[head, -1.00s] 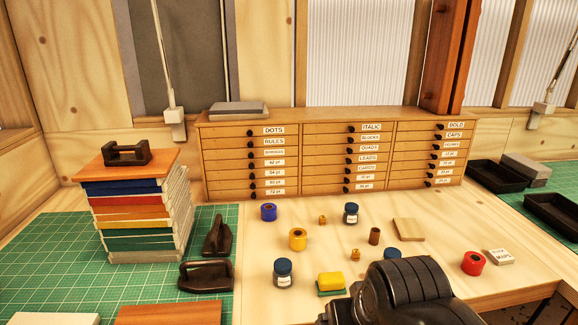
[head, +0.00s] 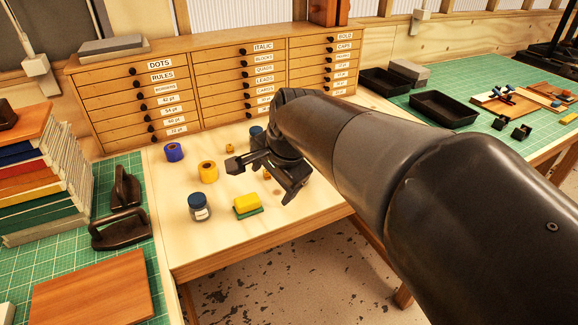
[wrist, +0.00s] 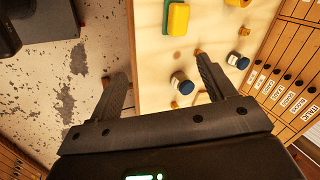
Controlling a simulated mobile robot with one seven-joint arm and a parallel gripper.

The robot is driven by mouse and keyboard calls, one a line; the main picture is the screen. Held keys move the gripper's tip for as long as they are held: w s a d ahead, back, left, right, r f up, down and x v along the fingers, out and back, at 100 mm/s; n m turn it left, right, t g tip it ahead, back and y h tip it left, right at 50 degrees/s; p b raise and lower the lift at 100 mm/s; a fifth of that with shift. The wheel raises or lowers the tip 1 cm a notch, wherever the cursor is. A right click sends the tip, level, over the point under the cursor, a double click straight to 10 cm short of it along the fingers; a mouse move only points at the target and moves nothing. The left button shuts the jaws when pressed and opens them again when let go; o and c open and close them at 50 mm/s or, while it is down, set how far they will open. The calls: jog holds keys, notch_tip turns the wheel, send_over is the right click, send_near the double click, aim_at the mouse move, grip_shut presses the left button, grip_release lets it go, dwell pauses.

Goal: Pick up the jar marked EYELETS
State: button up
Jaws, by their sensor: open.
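Three jars with dark blue lids stand on the pale wooden bench; their labels are too small to read, so I cannot tell which says EYELETS. One jar (head: 200,207) is at the front left in the head view. A second jar (head: 256,132) is farther back, partly behind my arm; it also shows in the wrist view (wrist: 238,60). A third jar (wrist: 182,83) is seen between and beyond my fingers in the wrist view, nearer the right finger; my arm hides it in the head view. My gripper (head: 263,181) is open and empty above the bench.
A labelled drawer cabinet (head: 218,90) closes off the back. The bench's front edge drops to the speckled floor (head: 290,265).

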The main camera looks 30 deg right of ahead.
jog(key=w+d+f+m, duration=0.3)
jog(key=w+d+m, duration=0.2)
jog(key=m, duration=0.2)
jog(key=w+d+f+m, duration=0.4)
jog(key=w+d+m, duration=0.1)
jog(key=m, duration=0.2)
jog(key=w+d+f+m, duration=0.3)
jog(key=w+d+m, duration=0.2)
jog(key=m, duration=0.2)
jog(key=shift+w+d+f+g, duration=0.15)
jog(key=shift+d+f+g, duration=0.15)
jog(key=shift+f, duration=0.05)
jog(key=shift+s+x, duration=0.15)
jog(key=shift+x, duration=1.2)
jog(key=shift+s+x, duration=0.1)
jog(key=shift+x, duration=1.3)
jog(key=shift+f, duration=0.1)
jog(key=c, duration=1.2)
